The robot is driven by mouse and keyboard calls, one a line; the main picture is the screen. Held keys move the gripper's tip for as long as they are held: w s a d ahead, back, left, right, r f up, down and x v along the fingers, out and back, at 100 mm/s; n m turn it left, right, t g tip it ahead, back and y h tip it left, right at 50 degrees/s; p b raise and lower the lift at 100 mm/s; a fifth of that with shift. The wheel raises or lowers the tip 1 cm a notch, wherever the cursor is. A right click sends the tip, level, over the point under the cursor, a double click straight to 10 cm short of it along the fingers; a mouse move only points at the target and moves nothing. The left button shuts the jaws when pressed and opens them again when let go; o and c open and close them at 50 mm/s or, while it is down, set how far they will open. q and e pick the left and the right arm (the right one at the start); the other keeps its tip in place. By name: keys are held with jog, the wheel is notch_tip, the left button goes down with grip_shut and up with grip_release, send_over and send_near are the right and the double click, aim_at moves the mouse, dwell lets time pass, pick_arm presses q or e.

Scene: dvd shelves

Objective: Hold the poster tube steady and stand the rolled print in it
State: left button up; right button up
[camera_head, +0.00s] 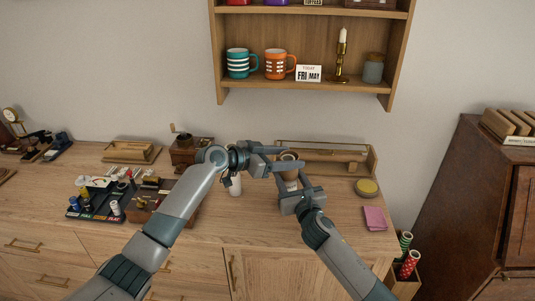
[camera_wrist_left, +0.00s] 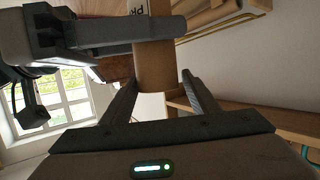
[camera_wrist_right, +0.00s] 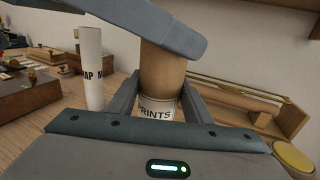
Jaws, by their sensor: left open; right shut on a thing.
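The poster tube (camera_head: 291,175), brown cardboard with a white PRINTS label, stands upright on the counter. My right gripper (camera_head: 292,188) is shut on it low down, and the label shows between its fingers in the right wrist view (camera_wrist_right: 157,109). My left gripper (camera_head: 285,163) is open near the tube's upper part, with the tube (camera_wrist_left: 153,65) between its fingers in the left wrist view. A white roll marked MAP (camera_wrist_right: 91,70), which looks like the rolled print, stands upright left of the tube; my left arm partly hides it in the head view (camera_head: 236,186).
A wooden rack with a brown roll (camera_head: 335,166) lies behind the tube. A yellow-topped round tin (camera_head: 367,187) and a pink pad (camera_head: 375,218) are to the right. A coffee grinder (camera_head: 187,150) and a dark organiser (camera_head: 95,205) are left. A wall shelf (camera_head: 300,86) hangs above.

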jog(key=shift+s+d+f, duration=0.1)
jog(key=shift+s+f, duration=0.2)
jog(key=shift+f, duration=0.15)
pick_arm(q)
jog(key=s+a+r, duration=0.4)
jog(key=a, duration=0.1)
jog(key=shift+s+a, duration=0.3)
jog(key=shift+a, duration=0.05)
jog(key=shift+r, duration=0.15)
pick_arm(e)
jog(key=shift+s+f, duration=0.1)
jog(key=shift+f, duration=0.1)
jog(key=o, duration=0.9)
jog(key=shift+o, duration=1.3)
pick_arm(q)
jog(key=shift+w, duration=0.1)
pick_arm(e)
jog(key=shift+w+r, duration=0.15)
jog(key=shift+w, duration=0.05)
jog(key=shift+r, duration=0.1)
jog(key=shift+s, duration=0.15)
